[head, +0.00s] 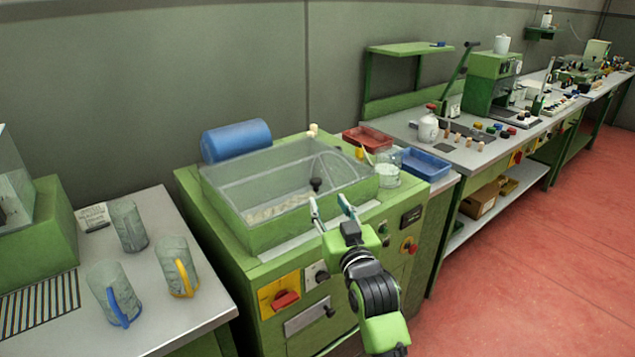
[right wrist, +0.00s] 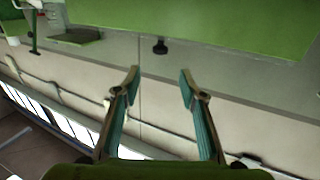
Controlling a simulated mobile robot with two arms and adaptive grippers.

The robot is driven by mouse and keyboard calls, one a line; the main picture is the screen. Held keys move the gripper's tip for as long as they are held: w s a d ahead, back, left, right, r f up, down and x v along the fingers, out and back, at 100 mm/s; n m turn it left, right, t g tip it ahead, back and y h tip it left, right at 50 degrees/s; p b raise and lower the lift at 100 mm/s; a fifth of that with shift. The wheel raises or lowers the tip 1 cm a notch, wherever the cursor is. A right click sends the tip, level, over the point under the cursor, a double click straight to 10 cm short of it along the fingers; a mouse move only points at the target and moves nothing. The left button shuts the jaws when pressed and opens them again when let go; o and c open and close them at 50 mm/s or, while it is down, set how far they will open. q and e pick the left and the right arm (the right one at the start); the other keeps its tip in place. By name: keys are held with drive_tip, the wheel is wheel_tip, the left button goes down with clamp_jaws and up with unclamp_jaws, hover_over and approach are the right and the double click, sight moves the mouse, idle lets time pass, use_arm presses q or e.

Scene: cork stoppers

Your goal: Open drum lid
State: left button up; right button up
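The green drum machine (head: 262,240) stands in the middle of the head view. Its clear drum lid (head: 285,165) appears to lie over the trough, with pale pieces visible through it. A black knob (head: 316,185) sits toward the lid's front right; it also shows in the right wrist view (right wrist: 160,47), ahead of the fingertips. My right gripper (head: 328,204) is open and empty, just in front of the knob and apart from it. Its two fingers also show spread in the right wrist view (right wrist: 159,80). My left gripper is not in view.
A blue cylinder (head: 236,140) lies behind the trough. A glass jar (head: 387,168), red tray (head: 367,138) and blue tray (head: 426,165) stand to the right. Glass mugs (head: 176,266) stand on the left table (head: 205,312). The red floor (head: 530,260) at right is clear.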

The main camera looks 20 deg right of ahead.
sight(318, 183)
drive_tip(key=w, duration=0.7)
drive_tip(key=w+p, duration=0.1)
drive_tip(key=w, duration=0.2)
drive_tip(key=shift+w+d, duration=0.3)
drive_tip(key=shift+w, duration=0.1)
drive_tip(key=shift+c, duration=0.3)
clamp_jaws()
